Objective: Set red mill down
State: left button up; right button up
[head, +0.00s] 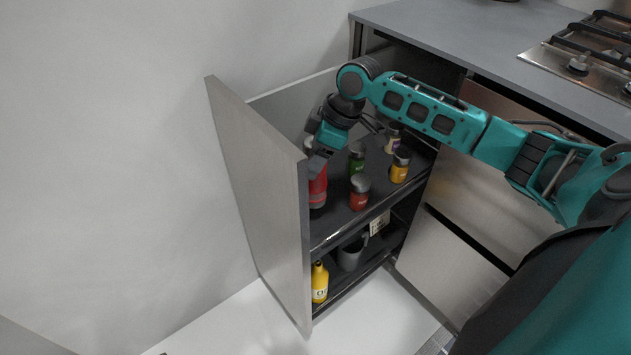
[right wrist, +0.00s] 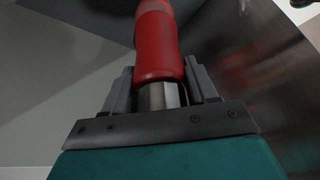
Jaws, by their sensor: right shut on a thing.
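The red mill (head: 318,187) is at the front left of the upper shelf (head: 336,222) of a pulled-out drawer unit, close behind its front panel. My right gripper (head: 317,160) reaches down over it from above and is shut on its upper part. In the right wrist view the red mill (right wrist: 158,45) stands between the two fingers (right wrist: 160,92) of my right gripper. The mill looks upright in the head view. I cannot tell whether its base touches the shelf. My left gripper is not in view.
On the upper shelf stand a red-labelled jar (head: 359,194), a green jar (head: 356,158), an orange jar (head: 400,166) and a pale-labelled jar (head: 393,137). A yellow bottle (head: 319,283) and a grey mug (head: 350,254) stand on the lower shelf. The tall front panel (head: 262,200) borders the left.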

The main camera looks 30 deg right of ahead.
aim_at(317, 188)
notch_tip(317, 188, down, 6)
jog(key=shift+r+b, duration=0.25)
jog(key=shift+b, duration=0.7)
jog(key=shift+f, duration=0.35)
jog(key=shift+r, duration=0.1)
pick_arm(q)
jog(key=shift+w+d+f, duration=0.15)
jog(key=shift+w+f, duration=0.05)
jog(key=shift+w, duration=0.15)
pick_arm(e)
jog(key=o, duration=1.5)
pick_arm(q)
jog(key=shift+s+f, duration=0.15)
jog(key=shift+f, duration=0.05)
